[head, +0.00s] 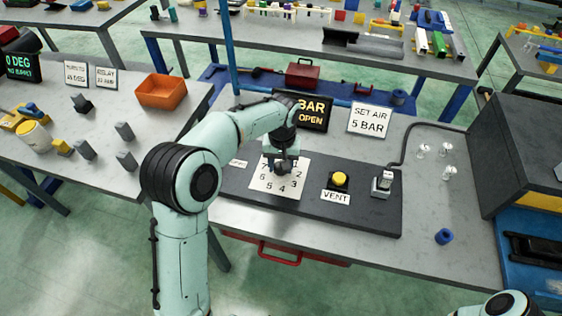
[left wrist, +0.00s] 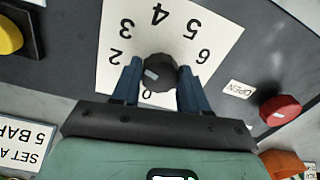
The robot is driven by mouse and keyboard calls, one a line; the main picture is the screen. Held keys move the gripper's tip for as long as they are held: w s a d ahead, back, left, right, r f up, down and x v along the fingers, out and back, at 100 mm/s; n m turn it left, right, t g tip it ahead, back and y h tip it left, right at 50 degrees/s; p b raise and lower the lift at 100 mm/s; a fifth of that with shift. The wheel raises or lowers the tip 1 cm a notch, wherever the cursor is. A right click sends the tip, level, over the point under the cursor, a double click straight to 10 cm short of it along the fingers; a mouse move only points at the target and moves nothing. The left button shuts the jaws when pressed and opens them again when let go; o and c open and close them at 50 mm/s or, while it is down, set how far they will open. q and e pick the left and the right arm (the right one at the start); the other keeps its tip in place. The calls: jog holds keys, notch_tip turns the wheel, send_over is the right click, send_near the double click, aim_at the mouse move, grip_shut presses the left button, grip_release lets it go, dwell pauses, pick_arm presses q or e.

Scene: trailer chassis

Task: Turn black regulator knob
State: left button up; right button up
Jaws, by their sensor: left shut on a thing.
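The black regulator knob (left wrist: 158,70) sits in the middle of the white numbered dial plate (left wrist: 112,25). In the head view my left gripper (head: 281,168) comes down over the dial plate (head: 291,186) and hides the knob. My right gripper is not in view.
The dark panel (head: 360,213) also bears a yellow button (head: 340,180) marked VENT and a red knob (left wrist: 280,108) near an OPEN label. A sign (head: 370,120) reads SET AIR 5 BAR. A display (head: 313,114), partly hidden, reads BAR OPEN.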

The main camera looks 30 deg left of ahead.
pick_arm(q)
jog(key=m+p, duration=0.1)
jog(key=m, duration=0.4)
jog(key=shift+m, duration=0.3)
jog(key=m+p, duration=0.1)
jog(key=m, duration=0.3)
jog(key=shift+a+m, duration=0.1)
jog(key=shift+m, duration=0.2)
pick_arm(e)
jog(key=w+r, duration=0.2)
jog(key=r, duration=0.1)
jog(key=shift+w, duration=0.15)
pick_arm(q)
jog(key=o, duration=1.1)
jog(key=shift+c, duration=0.2)
